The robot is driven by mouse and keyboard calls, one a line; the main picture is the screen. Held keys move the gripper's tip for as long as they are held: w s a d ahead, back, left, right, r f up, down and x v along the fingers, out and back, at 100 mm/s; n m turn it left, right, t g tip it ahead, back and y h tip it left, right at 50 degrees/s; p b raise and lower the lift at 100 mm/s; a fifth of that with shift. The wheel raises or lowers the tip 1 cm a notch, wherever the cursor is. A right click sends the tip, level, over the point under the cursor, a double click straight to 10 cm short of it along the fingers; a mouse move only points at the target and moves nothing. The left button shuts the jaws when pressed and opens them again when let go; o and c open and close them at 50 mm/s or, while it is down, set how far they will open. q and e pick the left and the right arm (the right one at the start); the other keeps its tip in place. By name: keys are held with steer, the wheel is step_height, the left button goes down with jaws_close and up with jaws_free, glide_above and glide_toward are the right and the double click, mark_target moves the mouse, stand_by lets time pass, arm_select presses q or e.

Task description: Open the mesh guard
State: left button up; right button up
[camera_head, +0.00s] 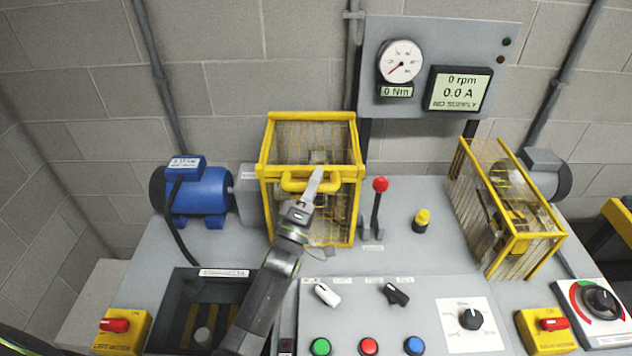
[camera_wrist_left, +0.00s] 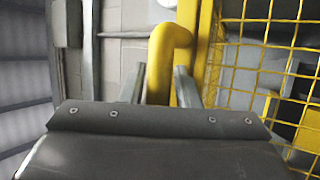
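The mesh guard (camera_head: 265,158) is a yellow-framed box with wire mesh in the middle of the bench, next to the blue motor. It looks closed. Its yellow bar handle (camera_head: 328,175) is on the front; in the left wrist view the handle (camera_wrist_left: 160,60) lies between my two fingers, which appear to touch it on both sides. My left gripper (camera_head: 314,186) reaches up to the handle from below and hides part of it and of the front mesh. The guard's mesh (camera_wrist_left: 270,60) fills the right of the wrist view. My right gripper is not in view.
A red-knobbed lever (camera_head: 377,205) stands close to the guard's right, with a yellow-topped button (camera_head: 421,220) beyond. The blue motor (camera_head: 200,192) is on the left. A second yellow mesh guard (camera_head: 520,240) stands at the right. A switch panel (camera_head: 420,318) lies in front.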

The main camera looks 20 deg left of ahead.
arm_select(q)
steer(key=shift+w+d+r, duration=0.1)
steer(key=shift+w+r, duration=0.05)
steer(key=shift+w, duration=0.1)
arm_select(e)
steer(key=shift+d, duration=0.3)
arm_select(q)
jaws_close()
steer(key=shift+r, duration=0.1)
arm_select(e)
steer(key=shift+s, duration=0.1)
